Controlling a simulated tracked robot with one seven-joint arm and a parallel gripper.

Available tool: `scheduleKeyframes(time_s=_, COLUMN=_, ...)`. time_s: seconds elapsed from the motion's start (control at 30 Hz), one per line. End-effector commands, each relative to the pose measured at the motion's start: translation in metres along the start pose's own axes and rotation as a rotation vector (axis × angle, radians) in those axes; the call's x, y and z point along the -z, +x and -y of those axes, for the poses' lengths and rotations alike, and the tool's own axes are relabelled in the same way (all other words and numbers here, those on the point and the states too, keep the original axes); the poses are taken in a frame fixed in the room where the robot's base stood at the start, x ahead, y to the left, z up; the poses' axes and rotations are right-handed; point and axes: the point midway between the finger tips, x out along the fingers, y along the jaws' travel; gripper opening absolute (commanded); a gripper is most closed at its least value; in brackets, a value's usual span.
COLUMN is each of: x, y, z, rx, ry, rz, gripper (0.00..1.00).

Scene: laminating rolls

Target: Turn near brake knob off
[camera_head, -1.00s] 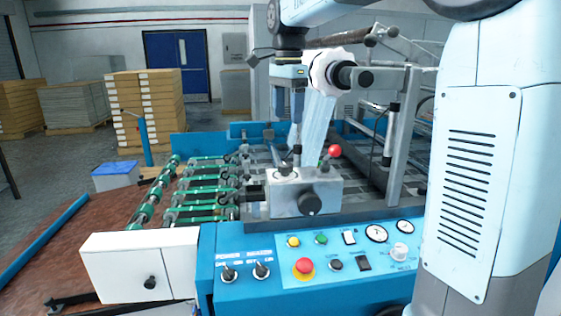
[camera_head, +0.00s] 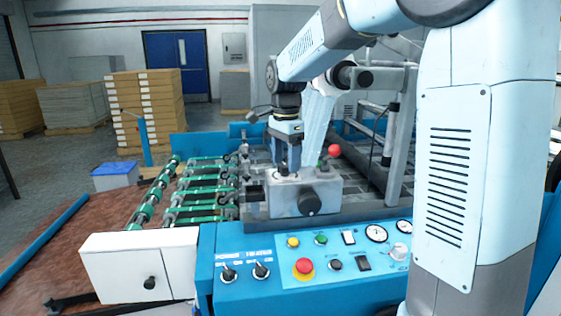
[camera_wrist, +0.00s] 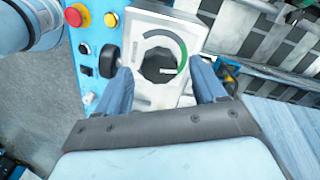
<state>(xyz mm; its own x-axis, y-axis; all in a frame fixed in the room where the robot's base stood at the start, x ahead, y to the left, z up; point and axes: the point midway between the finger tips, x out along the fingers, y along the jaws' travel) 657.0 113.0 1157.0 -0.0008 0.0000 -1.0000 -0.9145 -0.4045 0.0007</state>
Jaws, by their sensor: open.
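A grey metal brake box (camera_head: 275,200) stands on the machine behind the blue control panel. In the wrist view, a dark round knob (camera_wrist: 158,62) sits on its top face (camera_wrist: 143,95), with a white pointer mark on the right and a green arc around its upper right. I cannot read any label there. My gripper (camera_wrist: 165,75) is open, its two blue fingers pointing down on either side of the dark knob. In the head view my gripper (camera_head: 287,168) is just above the box top, and the top knob is hidden. A black knob (camera_head: 309,202) is on the box's front.
The blue panel (camera_head: 230,295) in front carries a red stop button (camera_head: 304,267), switches and gauges. A red ball handle (camera_head: 334,151) rises right of the gripper. Green rollers (camera_head: 195,180) lie to the left. A white box (camera_head: 140,265) stands front left.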

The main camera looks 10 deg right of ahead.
Motion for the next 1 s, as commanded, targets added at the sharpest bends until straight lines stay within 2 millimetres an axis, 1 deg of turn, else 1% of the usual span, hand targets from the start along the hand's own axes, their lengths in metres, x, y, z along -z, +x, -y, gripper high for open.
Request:
scheduleKeyframes(time_s=0.17, x=-0.0002, y=0.0083, z=0.0001, rx=0.000, ry=0.000, rz=0.000, gripper=0.70)
scheduleKeyframes(time_s=0.43, x=-0.0005, y=0.0090, z=0.0002, rx=0.000, ry=-0.001, rz=0.000, gripper=0.70)
scheduleKeyframes(time_s=1.0, x=-0.0010, y=0.0086, z=0.0004, rx=0.001, ry=-0.002, rz=0.000, gripper=0.15)
